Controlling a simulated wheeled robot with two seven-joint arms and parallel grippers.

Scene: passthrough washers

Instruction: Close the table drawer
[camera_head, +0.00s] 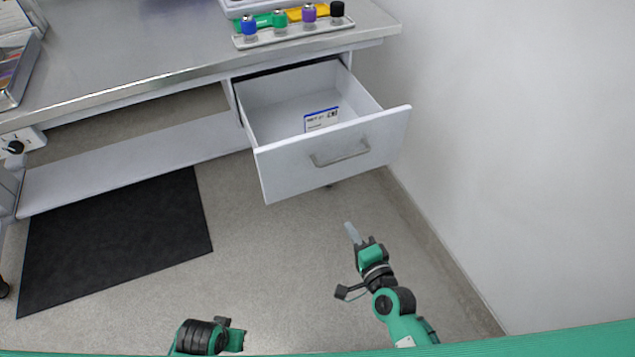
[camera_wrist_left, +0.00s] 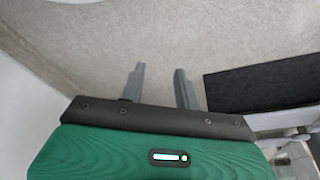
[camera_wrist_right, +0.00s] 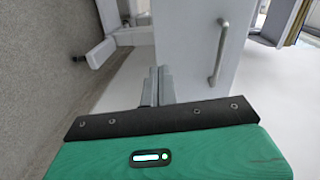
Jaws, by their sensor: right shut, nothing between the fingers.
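The white table drawer (camera_head: 278,171) is pulled out from under the right end of the metal-topped table (camera_head: 150,60). A small labelled box or card (camera_head: 321,119) lies inside it. The drawer's front has a grey bar handle (camera_head: 340,155). My right gripper (camera_head: 350,230) is shut and empty, in front of the drawer and apart from it. In the right wrist view the fingers (camera_wrist_right: 159,82) are together, with the drawer front and its handle (camera_wrist_right: 218,55) beyond. My left gripper is open and empty over the floor in the left wrist view (camera_wrist_left: 160,88).
A white wall (camera_head: 500,150) stands close on the right. A black mat (camera_head: 115,240) lies on the floor at left. Coloured-cap bottles stand in a rack (camera_head: 295,35) on the table above the drawer. The floor before the drawer is clear.

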